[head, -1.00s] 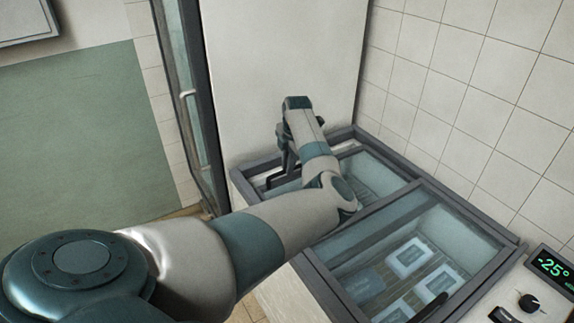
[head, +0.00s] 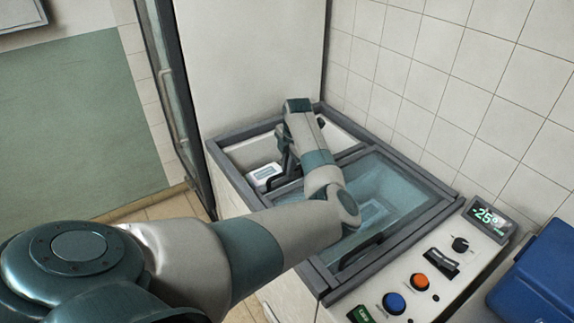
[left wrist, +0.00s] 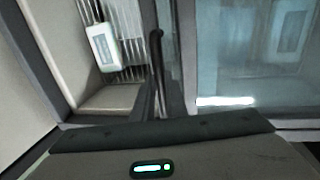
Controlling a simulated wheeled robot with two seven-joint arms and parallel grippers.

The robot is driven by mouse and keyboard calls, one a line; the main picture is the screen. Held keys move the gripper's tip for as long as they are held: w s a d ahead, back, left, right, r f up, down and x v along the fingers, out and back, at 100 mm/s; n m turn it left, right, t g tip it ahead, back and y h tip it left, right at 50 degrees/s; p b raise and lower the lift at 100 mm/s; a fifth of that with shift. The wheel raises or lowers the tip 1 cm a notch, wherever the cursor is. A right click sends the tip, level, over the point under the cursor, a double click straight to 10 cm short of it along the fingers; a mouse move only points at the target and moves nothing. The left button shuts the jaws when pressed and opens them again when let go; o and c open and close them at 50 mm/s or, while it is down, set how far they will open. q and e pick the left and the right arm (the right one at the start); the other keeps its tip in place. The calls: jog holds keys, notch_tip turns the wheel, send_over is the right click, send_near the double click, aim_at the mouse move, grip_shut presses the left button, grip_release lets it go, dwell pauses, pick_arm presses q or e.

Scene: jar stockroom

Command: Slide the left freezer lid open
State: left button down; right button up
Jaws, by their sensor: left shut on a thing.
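The left freezer lid (head: 350,157) is a dark-framed glass pane, now lying over the right half of the chest. The left end of the freezer (head: 217,154) is uncovered. My left gripper (head: 282,172) is shut on the lid's dark upright handle, partly hidden by my wrist in the head view. In the left wrist view the handle (left wrist: 157,65) stands just beyond the gripper, with the lid's glass (left wrist: 225,60) right of it. The right lid's handle (head: 360,252) shows near the control panel. My right gripper is out of view.
A pale box (head: 266,173) lies inside the uncovered part; it also shows in the left wrist view (left wrist: 103,45). A control panel (head: 405,275) with knobs and a -25° display is at the right end. A blue case (head: 540,270) is at far right. A tiled wall runs behind.

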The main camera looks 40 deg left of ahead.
pick_arm(q)
jog(key=c, duration=1.8)
grip_release()
jog(key=shift+o, duration=0.2)
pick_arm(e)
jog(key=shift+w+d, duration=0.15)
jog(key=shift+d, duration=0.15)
pick_arm(q)
jog(key=shift+r, duration=0.1)
